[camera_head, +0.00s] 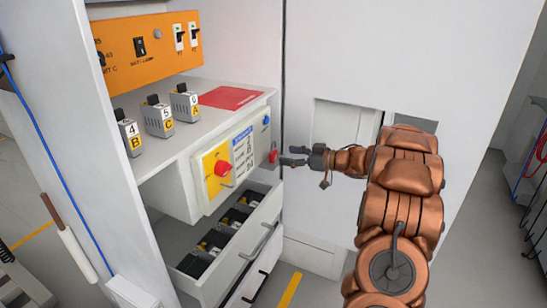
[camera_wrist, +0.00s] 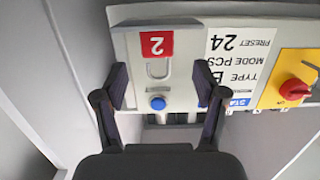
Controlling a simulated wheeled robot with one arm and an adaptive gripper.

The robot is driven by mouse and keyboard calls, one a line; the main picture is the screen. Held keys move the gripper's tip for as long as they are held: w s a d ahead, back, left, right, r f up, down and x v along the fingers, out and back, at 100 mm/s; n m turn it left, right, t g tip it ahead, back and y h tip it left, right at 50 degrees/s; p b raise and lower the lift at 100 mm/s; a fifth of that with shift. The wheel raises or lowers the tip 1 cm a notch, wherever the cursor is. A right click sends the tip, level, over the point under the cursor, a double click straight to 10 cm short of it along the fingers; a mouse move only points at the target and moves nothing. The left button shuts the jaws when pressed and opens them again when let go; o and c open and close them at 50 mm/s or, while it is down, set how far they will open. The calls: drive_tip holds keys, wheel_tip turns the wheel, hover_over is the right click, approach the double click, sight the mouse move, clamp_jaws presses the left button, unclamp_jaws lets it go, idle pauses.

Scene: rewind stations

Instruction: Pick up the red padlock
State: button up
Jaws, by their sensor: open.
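The red padlock (camera_head: 273,156) is at the right end of the grey control panel's front, below a blue button (camera_head: 267,120). In the wrist view the padlock (camera_wrist: 157,44) appears upside down, with a white "2" on its body. Its grey shackle (camera_wrist: 158,68) shows between the body and the blue button (camera_wrist: 157,103). My gripper (camera_head: 288,156) is open and empty, just right of the padlock in the head view. In the wrist view my fingers (camera_wrist: 160,82) are spread to either side of the shackle, with the padlock body beyond the fingertips. I cannot tell the exact gap.
A red rotary switch on a yellow plate (camera_head: 218,170) is left of the padlock. Below, an open drawer (camera_head: 259,219) holds several dark items. Grey numbered blocks (camera_head: 158,118) and a red mat (camera_head: 231,97) are on the shelf above. A white wall (camera_head: 340,60) stands behind my arm.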

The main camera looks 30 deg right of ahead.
sight(276, 153)
drive_tip(key=shift+x, duration=3.2)
drive_tip(key=shift+d, duration=0.15)
drive_tip(key=c, duration=1.3)
drive_tip(key=shift+r, duration=0.1)
